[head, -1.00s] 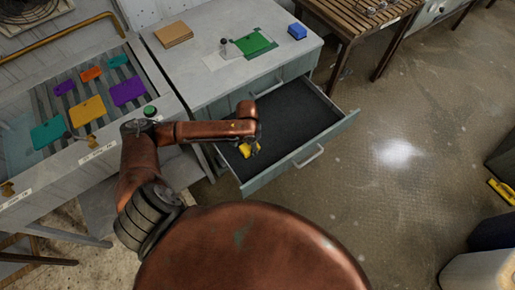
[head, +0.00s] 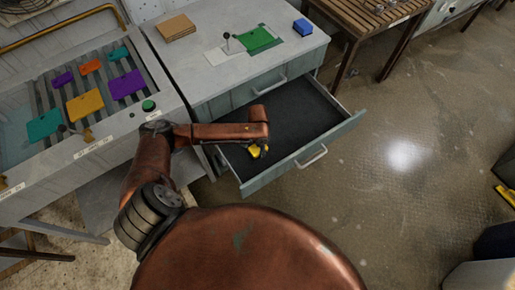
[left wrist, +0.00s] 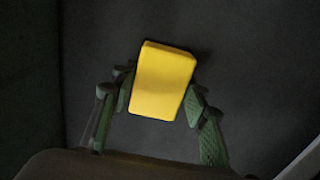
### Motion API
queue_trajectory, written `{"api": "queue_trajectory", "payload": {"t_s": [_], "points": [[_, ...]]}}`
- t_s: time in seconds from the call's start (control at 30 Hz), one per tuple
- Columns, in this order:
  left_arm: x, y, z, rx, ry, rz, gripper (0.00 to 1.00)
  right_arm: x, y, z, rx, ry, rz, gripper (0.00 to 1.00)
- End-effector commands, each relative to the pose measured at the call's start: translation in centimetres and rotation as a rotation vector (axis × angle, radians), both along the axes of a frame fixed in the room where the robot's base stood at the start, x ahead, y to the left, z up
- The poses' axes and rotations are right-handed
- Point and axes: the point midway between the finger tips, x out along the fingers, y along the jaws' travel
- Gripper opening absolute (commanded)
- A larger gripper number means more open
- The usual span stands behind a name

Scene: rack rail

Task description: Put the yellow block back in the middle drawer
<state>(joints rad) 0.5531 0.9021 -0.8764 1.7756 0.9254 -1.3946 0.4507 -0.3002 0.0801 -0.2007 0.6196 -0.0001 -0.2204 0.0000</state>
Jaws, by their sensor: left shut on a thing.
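The yellow block (head: 254,152) shows partly under my left gripper (head: 262,148) in the head view, over the front left part of the open drawer (head: 299,110). In the left wrist view the yellow block (left wrist: 162,82) sits between the two green fingers of my left gripper (left wrist: 160,100), which is shut on it. Dark drawer lining lies behind it. I cannot tell whether the block touches the drawer floor. The drawer is pulled out from the grey cabinet (head: 215,108) and looks otherwise empty. My right gripper is not in view.
A slatted rack (head: 95,90) with several coloured plates stands left. A wooden slatted table (head: 352,20) is at the back right.

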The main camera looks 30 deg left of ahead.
Motion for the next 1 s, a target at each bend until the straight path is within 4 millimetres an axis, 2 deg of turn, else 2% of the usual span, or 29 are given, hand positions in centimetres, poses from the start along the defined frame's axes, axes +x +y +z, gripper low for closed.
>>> {"api": "queue_trajectory", "payload": {"t_s": [0.1,0.13,0.37,0.73,0.87,1.0], "points": [[0.0,0.0,-0.3,0.000,0.000,0.000,0.19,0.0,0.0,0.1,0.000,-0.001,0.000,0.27],[0.0,0.0,-0.3,0.001,0.000,0.000,0.43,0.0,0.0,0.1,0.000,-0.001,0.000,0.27],[0.0,0.0,-0.3,0.000,0.001,0.000,0.59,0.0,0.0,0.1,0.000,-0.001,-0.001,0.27],[0.0,0.0,0.3,0.000,-0.001,-0.001,0.59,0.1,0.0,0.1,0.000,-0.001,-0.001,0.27],[0.1,0.1,2.4,0.001,-0.003,-0.001,0.59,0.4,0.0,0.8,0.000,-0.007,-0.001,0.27],[0.1,0.0,5.5,0.000,-0.003,-0.002,0.59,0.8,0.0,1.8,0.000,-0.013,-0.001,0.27]]}}
